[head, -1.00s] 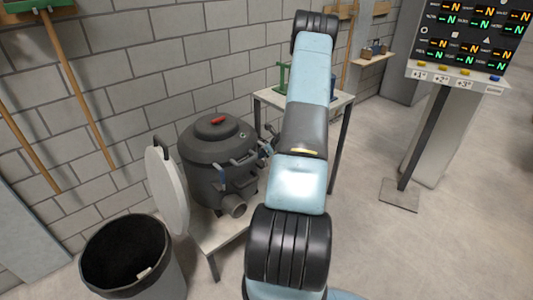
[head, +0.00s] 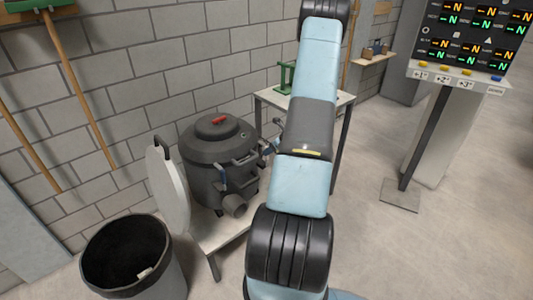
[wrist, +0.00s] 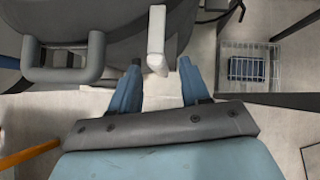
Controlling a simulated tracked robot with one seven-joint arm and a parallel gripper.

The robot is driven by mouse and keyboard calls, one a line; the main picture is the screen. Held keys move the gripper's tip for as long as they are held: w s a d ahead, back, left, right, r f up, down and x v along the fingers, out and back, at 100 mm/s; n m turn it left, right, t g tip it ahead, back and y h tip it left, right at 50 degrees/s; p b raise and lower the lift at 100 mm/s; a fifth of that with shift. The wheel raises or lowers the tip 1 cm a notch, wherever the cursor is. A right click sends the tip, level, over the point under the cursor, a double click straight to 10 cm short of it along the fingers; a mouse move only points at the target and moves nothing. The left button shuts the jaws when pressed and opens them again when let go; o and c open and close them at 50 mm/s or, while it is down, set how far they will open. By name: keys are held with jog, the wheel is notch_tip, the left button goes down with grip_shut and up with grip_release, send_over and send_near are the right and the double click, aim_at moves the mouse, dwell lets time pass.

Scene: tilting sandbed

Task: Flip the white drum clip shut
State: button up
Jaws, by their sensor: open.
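The dark grey drum (head: 212,148) stands on a pale low platform, with a red piece on its lid. The white clip (wrist: 156,36) hangs at the drum's side in the wrist view, a narrow white lever. My gripper (wrist: 160,68) is open, with one blue fingertip on each side of the clip's lower end. Gaps show on both sides; I cannot tell whether either finger touches it. In the head view my gripper is mostly hidden behind my arm, by the drum's right side, and the white clip cannot be made out.
A grey drum handle (wrist: 62,60) is left of my fingers. A wire basket (wrist: 250,65) holding a blue item is at right. A round pale disc (head: 168,190) stands left of the drum, behind a black bin (head: 127,255). A small table (head: 342,97) is behind my arm.

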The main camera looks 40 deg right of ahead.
jog(key=v, duration=0.7)
jog(key=shift+s+r, duration=0.15)
jog(key=shift+r, duration=0.1)
jog(key=w+a+r+n+g+y, duration=0.15)
jog(key=w+a+r+n, duration=0.25)
jog(key=a+r+n, duration=0.7)
jog(key=s+a+r+n+g, duration=0.1)
jog(key=s+a+r+n, duration=0.15)
jog(key=a+r, duration=0.55)
jog(key=s+a+r+n, duration=0.1)
jog(key=a+r+n, duration=0.2)
jog(key=a+r, duration=0.5)
jog(key=s+a+r+n+g, duration=0.1)
jog(key=s+a+r+n, duration=0.65)
jog(key=s+a, duration=0.2)
jog(key=s+a+r+n+h, duration=0.1)
jog(key=s+a+r+n, duration=0.1)
jog(key=s+n, duration=0.2)
jog(key=s+a+r+n+h, duration=0.2)
jog(key=s+n, duration=0.3)
jog(key=s, duration=0.5)
jog(key=shift+r+t, duration=0.35)
jog(key=shift+t, duration=0.1)
